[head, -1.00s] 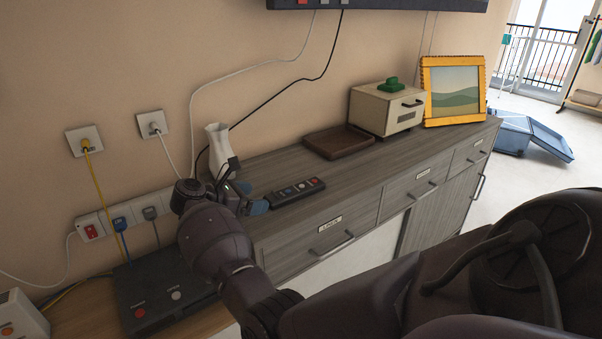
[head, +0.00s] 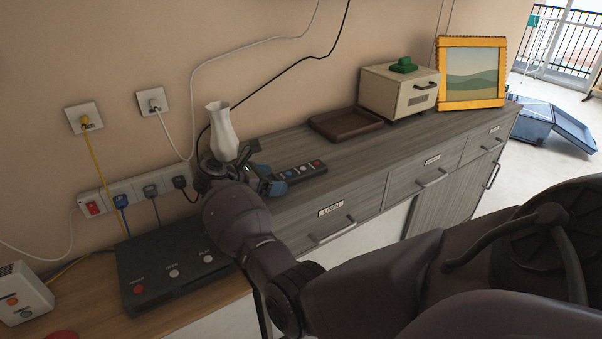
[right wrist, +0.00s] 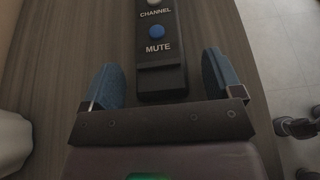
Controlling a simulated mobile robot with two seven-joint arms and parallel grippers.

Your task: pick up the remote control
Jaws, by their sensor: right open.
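The remote control (head: 302,171) is a dark bar with coloured buttons, lying flat on the grey wooden cabinet top. The right wrist view shows the near end of the remote (right wrist: 160,50), with a blue button marked MUTE and a pale one marked CHANNEL. My right gripper (head: 268,180) is open at the left end of the remote. In the right wrist view its two blue fingertips (right wrist: 163,84) stand apart, one on either side of the remote's end, with nothing held. Part of the remote's left end is hidden by the gripper in the head view. My left gripper is not in view.
A white vase (head: 222,130) stands close behind my right gripper. A brown tray (head: 345,125), a cream box (head: 395,98) and a yellow picture frame (head: 470,105) sit further right. A black device (head: 165,275) lies at lower left. The cabinet top (head: 375,160) right of the remote is clear.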

